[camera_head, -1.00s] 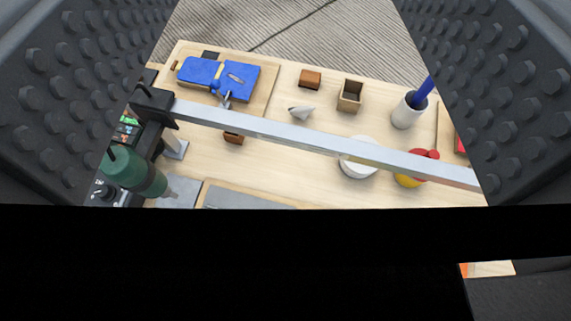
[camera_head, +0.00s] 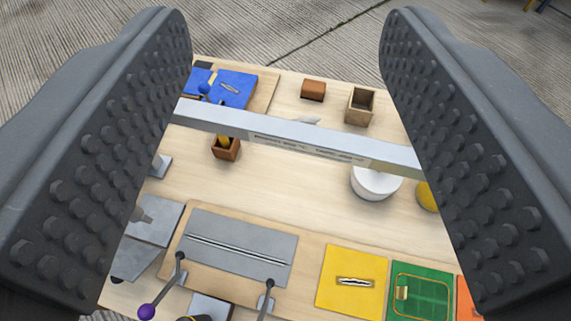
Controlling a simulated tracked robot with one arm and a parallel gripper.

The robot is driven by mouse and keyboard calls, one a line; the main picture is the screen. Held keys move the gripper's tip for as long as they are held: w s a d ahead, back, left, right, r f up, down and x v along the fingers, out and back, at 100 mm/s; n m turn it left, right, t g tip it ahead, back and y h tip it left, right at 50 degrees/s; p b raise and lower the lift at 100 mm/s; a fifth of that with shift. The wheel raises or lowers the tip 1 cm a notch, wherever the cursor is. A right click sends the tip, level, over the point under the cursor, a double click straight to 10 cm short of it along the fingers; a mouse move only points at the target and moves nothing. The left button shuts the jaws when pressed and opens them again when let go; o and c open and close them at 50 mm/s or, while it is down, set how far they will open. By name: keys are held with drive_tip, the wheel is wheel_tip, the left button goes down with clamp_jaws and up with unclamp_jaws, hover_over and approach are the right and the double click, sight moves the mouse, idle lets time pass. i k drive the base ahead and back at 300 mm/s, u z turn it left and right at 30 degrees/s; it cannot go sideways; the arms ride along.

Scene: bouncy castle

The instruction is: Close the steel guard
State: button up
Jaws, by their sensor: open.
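A grey, steel-coloured plate with a long dark slot (camera_head: 225,240) lies on a wooden board in the lower middle of the head view. It looks like the steel guard, but I cannot tell for sure. Two thin dark rods with dark round ends (camera_head: 268,290) stand at its front edge. One rod leads to a purple knob (camera_head: 147,312) at the lower left. My gripper (camera_head: 283,18) is open, with its two studded dark fingers wide apart at either side of the view. Nothing is held between them. The plate lies below them on the table.
A long metal bar (camera_head: 300,140) crosses the view above the table, between the fingers. A blue plate (camera_head: 232,90), brown boxes (camera_head: 226,150), an open wooden box (camera_head: 360,105) and a white bowl (camera_head: 375,182) stand behind. Yellow (camera_head: 350,295) and green (camera_head: 425,275) panels lie at the lower right.

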sight(133, 258)
drive_tip(key=u, duration=1.55)
drive_tip(key=k, duration=0.75)
drive_tip(key=z, duration=0.2)
drive_tip(key=i, duration=0.5)
drive_tip(key=z, duration=0.05)
